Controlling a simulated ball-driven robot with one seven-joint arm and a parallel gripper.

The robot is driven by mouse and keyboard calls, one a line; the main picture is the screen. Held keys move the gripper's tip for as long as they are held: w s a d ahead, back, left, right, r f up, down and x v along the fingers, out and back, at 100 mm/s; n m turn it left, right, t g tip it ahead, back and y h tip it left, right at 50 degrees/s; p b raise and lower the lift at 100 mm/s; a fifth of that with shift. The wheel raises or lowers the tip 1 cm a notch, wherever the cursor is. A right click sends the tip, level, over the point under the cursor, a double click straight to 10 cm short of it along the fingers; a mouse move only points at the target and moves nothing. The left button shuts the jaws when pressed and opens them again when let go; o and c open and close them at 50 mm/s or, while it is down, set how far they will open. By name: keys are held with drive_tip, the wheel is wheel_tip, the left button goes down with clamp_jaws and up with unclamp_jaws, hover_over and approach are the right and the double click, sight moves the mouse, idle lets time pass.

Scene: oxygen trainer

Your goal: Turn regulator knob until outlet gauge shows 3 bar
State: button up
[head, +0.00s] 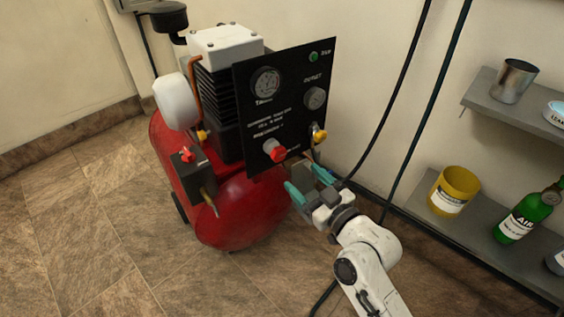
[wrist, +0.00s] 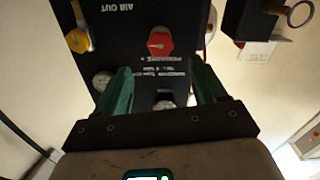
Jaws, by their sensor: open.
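The red regulator knob (head: 277,153) sits low on the black panel (head: 290,62) of the compressor. In the wrist view the panel appears upside down, and the knob (wrist: 159,41) lies ahead of my fingers with a pale mark on its face. The outlet gauge (head: 315,98) is at the panel's right side; its needle is too small to read. My gripper (head: 306,182) is open and empty, below and to the right of the knob. Its green fingers (wrist: 158,75) are apart from the knob in the wrist view.
A tank gauge (head: 266,82) and a yellow valve (head: 319,133) share the panel. The red tank (head: 245,212) stands below. Dark hoses hang behind. Shelves (head: 440,213) with a yellow can and green bottle stand right.

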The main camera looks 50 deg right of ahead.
sight(281, 156)
drive_tip(key=b+x, duration=0.1)
drive_tip(key=x, duration=0.8)
drive_tip(key=shift+w+d+f, duration=0.1)
drive_tip(key=shift+w, duration=0.3)
drive_tip(key=c, duration=1.1)
drive_tip(key=shift+o, duration=0.2)
drive_tip(key=shift+r+m+p, duration=0.2)
drive_tip(key=shift+m+p, duration=0.2)
drive_tip(key=shift+f+m, duration=0.15)
drive_tip(key=shift+m, duration=0.15)
